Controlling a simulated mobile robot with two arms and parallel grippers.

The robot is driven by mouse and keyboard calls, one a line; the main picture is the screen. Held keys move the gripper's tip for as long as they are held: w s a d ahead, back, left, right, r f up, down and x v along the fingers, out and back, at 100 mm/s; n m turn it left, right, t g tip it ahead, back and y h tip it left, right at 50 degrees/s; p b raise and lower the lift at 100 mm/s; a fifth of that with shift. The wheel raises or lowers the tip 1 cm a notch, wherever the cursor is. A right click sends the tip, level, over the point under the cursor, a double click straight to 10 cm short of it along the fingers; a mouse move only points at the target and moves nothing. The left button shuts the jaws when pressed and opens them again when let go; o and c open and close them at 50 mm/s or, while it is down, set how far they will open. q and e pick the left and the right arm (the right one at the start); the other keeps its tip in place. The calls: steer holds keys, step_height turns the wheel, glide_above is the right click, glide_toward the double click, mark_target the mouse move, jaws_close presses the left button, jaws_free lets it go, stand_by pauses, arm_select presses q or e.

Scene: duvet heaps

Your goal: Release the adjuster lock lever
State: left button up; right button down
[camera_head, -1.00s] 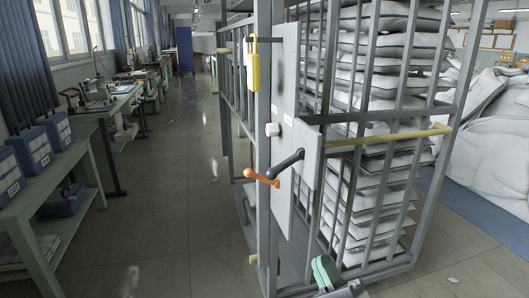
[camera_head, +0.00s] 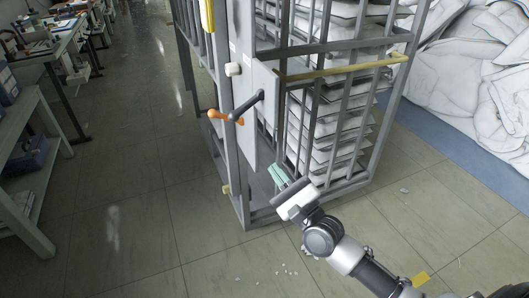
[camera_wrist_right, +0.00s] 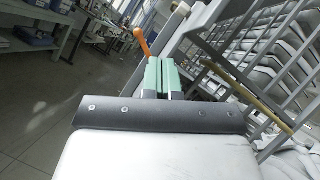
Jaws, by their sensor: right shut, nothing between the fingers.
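A panel (camera_head: 243,95) on the grey cage rack carries an orange handle (camera_head: 217,115) and a dark lever (camera_head: 248,106) that meets it at its lower end. A white knob (camera_head: 233,69) sits above them. I cannot tell which of these is the adjuster lock lever. My right gripper (camera_head: 278,176) has green fingers, shut and empty, below and right of the orange handle and apart from it. In the right wrist view the shut fingers (camera_wrist_right: 160,75) point forward, with the orange handle (camera_wrist_right: 142,41) beyond and slightly left of them. My left gripper is not in view.
The grey cage rack (camera_head: 345,47) holds stacked white folded pieces (camera_head: 325,115) and has a yellow bar (camera_head: 345,68) across it. White duvet heaps (camera_head: 470,85) lie at right. Benches (camera_head: 45,150) stand at left. The floor (camera_head: 130,200) between is clear.

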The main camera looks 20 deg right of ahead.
mark_target(245, 108)
steer(key=s+a+r+p+x, duration=0.1)
steer(key=r+p+x, duration=0.1)
steer(key=x, duration=0.9)
steer(key=shift+a+r+p, duration=0.2)
steer(key=shift+p, duration=0.3)
steer(key=shift+w, duration=0.1)
